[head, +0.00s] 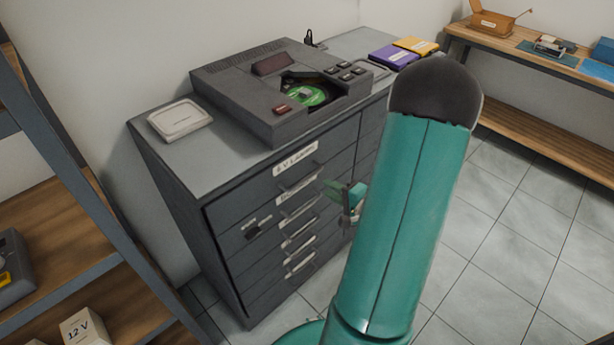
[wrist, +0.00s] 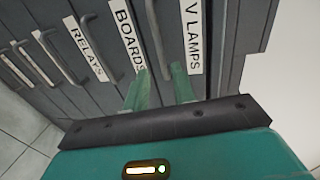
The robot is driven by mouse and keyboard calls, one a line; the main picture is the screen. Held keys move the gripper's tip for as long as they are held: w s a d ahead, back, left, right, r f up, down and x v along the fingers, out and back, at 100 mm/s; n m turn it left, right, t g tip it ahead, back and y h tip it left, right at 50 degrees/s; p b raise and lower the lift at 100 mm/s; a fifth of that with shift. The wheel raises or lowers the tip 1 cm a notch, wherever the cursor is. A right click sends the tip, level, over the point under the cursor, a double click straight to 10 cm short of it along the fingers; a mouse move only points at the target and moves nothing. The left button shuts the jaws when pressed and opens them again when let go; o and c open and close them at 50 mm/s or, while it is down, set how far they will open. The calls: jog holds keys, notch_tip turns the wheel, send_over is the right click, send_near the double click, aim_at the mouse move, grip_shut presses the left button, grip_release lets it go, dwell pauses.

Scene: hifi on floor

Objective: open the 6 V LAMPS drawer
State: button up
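The 6 V LAMPS drawer is the top drawer of a dark grey cabinet (head: 190,165). Its white label (head: 295,158) shows in the head view, and the drawer front looks flush. In the wrist view, part of the label (wrist: 191,38) reads "V LAMPS", and its bar handle (wrist: 154,35) lies between that label and the BOARDS label. My gripper (head: 338,200) is at the cabinet front, partly hidden by my arm. In the wrist view, my gripper (wrist: 160,72) is open, with its fingers apart on either side of the handle's near end. I cannot tell whether they touch it.
A grey disc machine (head: 285,90) and a pale box (head: 180,120) stand on the cabinet. Lower drawers carry handles and labels, including BOARDS (wrist: 127,35) and RELAYS (wrist: 85,48). Shelving (head: 75,180) stands at left, a wooden bench (head: 535,45) at back right. Tiled floor (head: 500,230) at right is clear.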

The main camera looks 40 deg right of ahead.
aim_at(308, 177)
jog(key=x, duration=1)
jog(key=shift+s, duration=0.1)
grip_shut()
